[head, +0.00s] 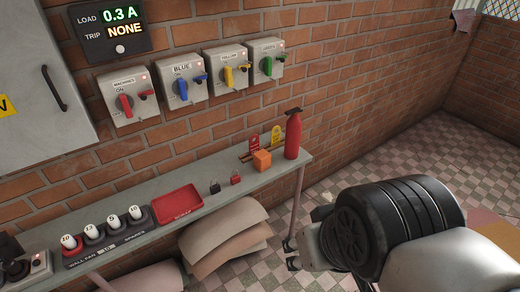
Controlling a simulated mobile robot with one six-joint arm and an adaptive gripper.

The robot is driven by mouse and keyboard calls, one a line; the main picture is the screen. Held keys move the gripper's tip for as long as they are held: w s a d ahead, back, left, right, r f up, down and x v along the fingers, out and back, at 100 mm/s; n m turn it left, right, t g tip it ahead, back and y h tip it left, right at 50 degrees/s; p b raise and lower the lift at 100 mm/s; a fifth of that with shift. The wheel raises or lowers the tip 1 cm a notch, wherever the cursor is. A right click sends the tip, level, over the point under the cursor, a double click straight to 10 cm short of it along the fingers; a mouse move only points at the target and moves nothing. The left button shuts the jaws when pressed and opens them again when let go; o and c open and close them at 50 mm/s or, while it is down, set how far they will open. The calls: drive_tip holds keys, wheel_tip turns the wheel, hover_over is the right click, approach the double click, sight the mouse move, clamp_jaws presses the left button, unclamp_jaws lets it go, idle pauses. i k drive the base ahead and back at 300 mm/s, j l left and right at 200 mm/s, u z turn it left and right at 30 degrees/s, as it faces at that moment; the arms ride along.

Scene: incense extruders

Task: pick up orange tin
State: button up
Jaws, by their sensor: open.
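The orange tin (262,160) is a small orange box near the right end of the grey wall shelf. It stands just left of a red fire extinguisher. My gripper (289,254) is in the lower middle of the head view, in front of and below the shelf edge. It is open, with nothing seen between its fingers, and is apart from the tin. Part of my arm hides the floor at the lower right.
The red extinguisher (293,136) stands at the shelf's right end. Red (254,145) and yellow (276,136) tags are behind the tin. Left of it are a small red padlock (235,178), a black one (214,187) and a red tray (178,204). Sacks (225,240) lie below.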

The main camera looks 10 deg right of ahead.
sight(262, 159)
drive_tip(key=i+l+u, duration=0.35)
drive_tip(key=i+l, duration=0.35)
drive_tip(key=i+l+u, duration=0.4)
drive_tip(key=i+l, duration=0.45)
drive_tip(key=l, duration=0.1)
